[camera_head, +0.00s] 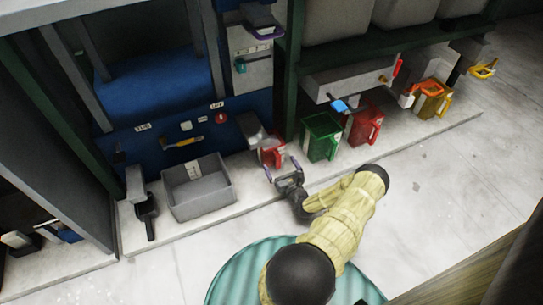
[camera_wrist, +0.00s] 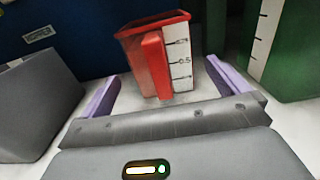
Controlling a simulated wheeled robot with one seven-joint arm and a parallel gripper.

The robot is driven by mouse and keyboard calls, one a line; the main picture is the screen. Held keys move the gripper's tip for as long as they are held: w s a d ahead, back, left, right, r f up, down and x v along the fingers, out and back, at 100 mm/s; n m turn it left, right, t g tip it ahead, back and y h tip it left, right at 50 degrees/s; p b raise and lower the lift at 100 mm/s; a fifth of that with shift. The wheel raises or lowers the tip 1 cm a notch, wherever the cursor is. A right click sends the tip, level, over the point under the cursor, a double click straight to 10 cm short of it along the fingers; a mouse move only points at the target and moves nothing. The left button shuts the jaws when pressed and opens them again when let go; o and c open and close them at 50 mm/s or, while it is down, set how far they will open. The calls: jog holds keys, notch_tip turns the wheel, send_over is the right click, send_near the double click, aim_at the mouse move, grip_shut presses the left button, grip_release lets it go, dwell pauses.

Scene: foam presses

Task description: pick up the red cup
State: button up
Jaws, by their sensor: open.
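A red cup (camera_wrist: 128,50) with a white measuring scale stands upright straight ahead in the wrist view, its red handle (camera_wrist: 155,66) facing me. In the head view this red cup (camera_head: 270,152) stands on the pale ledge by the blue press. My gripper (camera_head: 282,165) is open just in front of it. In the wrist view the purple fingers of my gripper (camera_wrist: 163,72) lie apart to the left and right of the handle. I see no grip on the cup; whether the fingertips reach past the handle I cannot tell.
A grey bin (camera_head: 198,190) stands left of the red cup. A green cup (camera_head: 321,138) and another red cup (camera_head: 364,126) stand to its right. A green post (camera_head: 291,75) rises close behind. The floor (camera_head: 440,190) at right is clear.

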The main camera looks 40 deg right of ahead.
aim_at(272, 153)
jog(key=shift+w+d, duration=0.1)
jog(key=shift+w, duration=0.3)
jog(key=shift+w+f, duration=0.1)
jog(key=shift+w, duration=0.25)
jog(key=b+x, duration=0.3)
jog(key=x, duration=0.2)
jog(key=shift+b, duration=0.3)
jog(key=c, duration=0.8)
jog(key=shift+c, duration=0.2)
